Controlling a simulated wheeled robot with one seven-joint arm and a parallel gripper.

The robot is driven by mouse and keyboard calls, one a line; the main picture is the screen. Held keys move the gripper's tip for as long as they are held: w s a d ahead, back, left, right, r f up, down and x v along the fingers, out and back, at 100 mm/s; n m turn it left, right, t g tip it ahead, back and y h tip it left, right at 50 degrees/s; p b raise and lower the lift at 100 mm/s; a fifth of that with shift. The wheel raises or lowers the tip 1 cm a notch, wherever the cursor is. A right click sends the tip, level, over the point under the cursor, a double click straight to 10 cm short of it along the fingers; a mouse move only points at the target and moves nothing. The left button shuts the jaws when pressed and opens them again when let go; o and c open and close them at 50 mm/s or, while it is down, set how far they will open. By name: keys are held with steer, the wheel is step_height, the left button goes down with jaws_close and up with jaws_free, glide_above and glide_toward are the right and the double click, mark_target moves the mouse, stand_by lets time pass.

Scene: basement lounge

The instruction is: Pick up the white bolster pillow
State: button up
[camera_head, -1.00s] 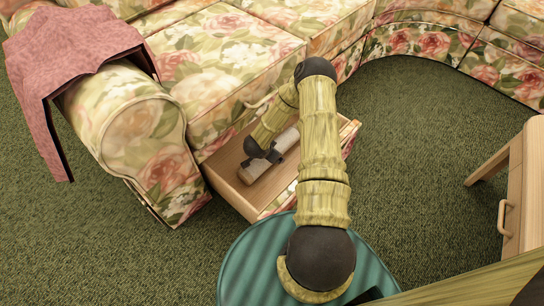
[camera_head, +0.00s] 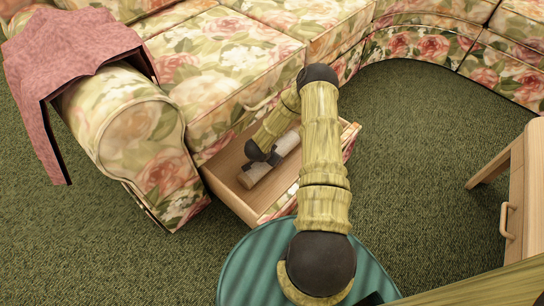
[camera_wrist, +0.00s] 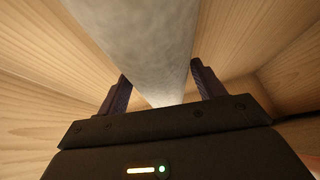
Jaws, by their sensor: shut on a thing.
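The white bolster pillow (camera_head: 252,176) lies lengthwise in the open wooden drawer (camera_head: 225,178) under the floral sofa. It looks off-white, long and rounded. My gripper (camera_head: 266,157) reaches down into the drawer, at the middle of the pillow. In the wrist view the pillow (camera_wrist: 140,40) runs between the two dark fingers of my gripper (camera_wrist: 160,72), which are shut on its sides. The wooden drawer walls (camera_wrist: 45,60) show on both sides there. Whether the pillow still touches the drawer floor I cannot tell. My arm hides part of the drawer's right side.
The floral sofa (camera_head: 225,50) stands directly behind the drawer, its arm (camera_head: 130,135) to the left with a pink throw (camera_head: 75,50) over it. A wooden table with a handle (camera_head: 510,195) stands at the right. The green carpet (camera_head: 410,150) between is clear.

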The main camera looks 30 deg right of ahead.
steer(key=shift+a+r, duration=0.1)
step_height(320, 180, up, 10)
steer(key=p, duration=0.6)
steer(key=shift+p, duration=0.4)
